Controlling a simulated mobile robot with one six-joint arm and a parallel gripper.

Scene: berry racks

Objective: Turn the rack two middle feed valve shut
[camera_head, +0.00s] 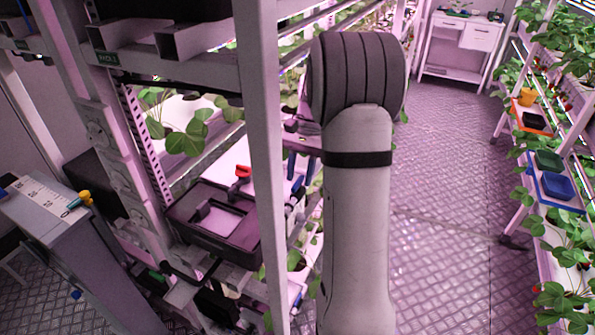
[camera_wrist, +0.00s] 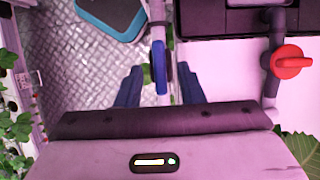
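A valve with a blue handle (camera_wrist: 158,66) sits on a pale pipe in the middle of the wrist view. The handle looks lined up with its pipe. My gripper (camera_wrist: 160,72) is open, with one blue finger on each side of this handle and a visible gap to both. I cannot tell whether the fingertips are level with the handle in depth. A red valve handle (camera_wrist: 290,62) lies across its pipe at right; it also shows in the head view (camera_head: 243,171). In the head view my gripper (camera_head: 301,172) is partly hidden behind my arm and the post.
A black tray (camera_head: 215,222) sits on the rack beside the valves, and a white post (camera_head: 268,150) stands close by. A grey cabinet (camera_head: 60,225) stands left. The aisle floor (camera_head: 450,200) at right is clear.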

